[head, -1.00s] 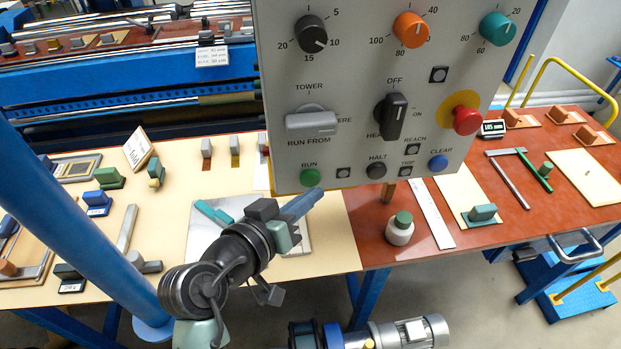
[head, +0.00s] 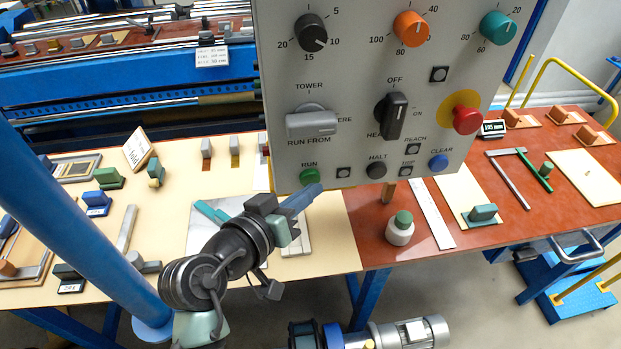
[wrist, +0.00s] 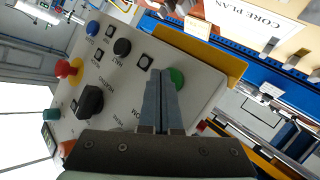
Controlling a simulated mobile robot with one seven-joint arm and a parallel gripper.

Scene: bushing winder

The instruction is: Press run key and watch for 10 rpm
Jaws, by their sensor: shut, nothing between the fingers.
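The grey control panel (head: 350,80) hangs in front of me. Its green RUN key (head: 309,177) is at the lower left, beneath the RUN label. My gripper (head: 314,190) is shut and empty, its blue-grey fingertips just below and right of the key, overlapping its lower edge. In the wrist view, the shut fingers (wrist: 161,92) point toward the panel with the green key (wrist: 177,78) beside their tips. Whether they touch it I cannot tell. The dark dial (head: 312,33) at the top left points near 10. I see no clear rpm readout.
Beside the RUN key are a black HALT key (head: 376,170), a blue CLEAR key (head: 438,162) and a red mushroom button (head: 467,120). A lever switch (head: 312,123) sits above the RUN key. Worktables with blocks and tools lie beneath and behind the panel.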

